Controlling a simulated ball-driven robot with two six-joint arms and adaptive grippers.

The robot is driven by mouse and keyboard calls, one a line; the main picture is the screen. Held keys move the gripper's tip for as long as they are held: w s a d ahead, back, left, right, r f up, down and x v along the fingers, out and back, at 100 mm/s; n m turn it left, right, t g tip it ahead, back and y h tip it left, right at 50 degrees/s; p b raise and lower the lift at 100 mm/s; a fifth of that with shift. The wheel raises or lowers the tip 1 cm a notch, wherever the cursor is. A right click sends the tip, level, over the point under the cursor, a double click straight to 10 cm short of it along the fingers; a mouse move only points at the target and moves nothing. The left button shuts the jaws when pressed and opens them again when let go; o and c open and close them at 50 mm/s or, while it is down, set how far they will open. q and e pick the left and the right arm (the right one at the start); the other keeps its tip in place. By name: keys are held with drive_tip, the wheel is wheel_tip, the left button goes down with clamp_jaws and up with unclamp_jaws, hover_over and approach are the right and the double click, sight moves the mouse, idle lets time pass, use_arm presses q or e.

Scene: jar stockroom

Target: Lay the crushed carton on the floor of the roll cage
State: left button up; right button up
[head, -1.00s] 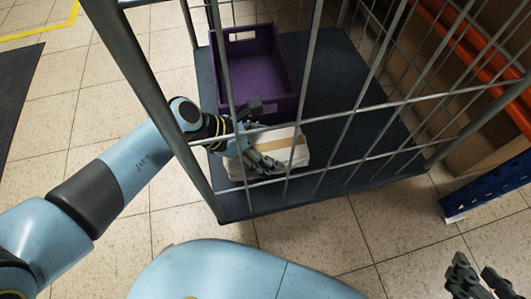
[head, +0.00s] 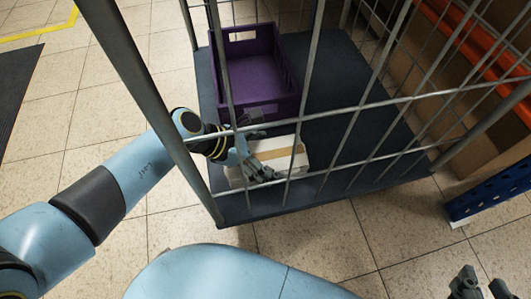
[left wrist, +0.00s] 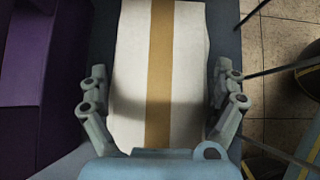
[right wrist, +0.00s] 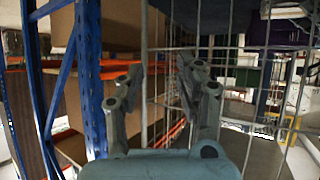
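The crushed carton (head: 292,157) is a flat white box with a tan tape strip. It lies on the dark floor of the roll cage (head: 345,110), near the front left corner, in front of the purple crate. My left gripper (head: 258,168) reaches through the cage side and straddles the carton. In the left wrist view the carton (left wrist: 185,60) lies between the spread fingers of the left gripper (left wrist: 160,72), with a narrow gap on both sides. My right gripper (right wrist: 162,68) is open and empty, outside the cage; it also shows at the head view's lower right (head: 480,284).
The purple crate (head: 262,107) stands on the cage floor behind the carton. Grey cage bars (head: 340,128) surround my left wrist. A blue and orange rack (head: 485,197) stands to the right. The right part of the cage floor is clear.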

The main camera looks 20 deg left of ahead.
idle(0.3)
use_arm(q)
drive_tip(key=shift+a+r, duration=0.1)
drive_tip(key=shift+r, duration=0.1)
drive_tip(key=p+v, duration=0.3)
drive_tip(key=v, duration=0.2)
drive_tip(key=shift+r, duration=0.25)
drive_tip(key=p+v, duration=0.2)
drive_tip(key=v, duration=0.3)
drive_tip(key=shift+s+a+p, duration=0.1)
drive_tip(key=shift+a+p, duration=0.1)
drive_tip(key=shift+p, duration=0.15)
drive_tip(key=shift+s+a+r, duration=0.3)
drive_tip(key=shift+r, duration=0.05)
use_arm(e)
wheel_tip(320, 180, up, 6)
drive_tip(key=g, duration=0.7)
drive_tip(key=shift+d+r+g+h, duration=0.25)
drive_tip(key=shift+d+g+h, duration=0.05)
drive_tip(key=shift+d, duration=0.05)
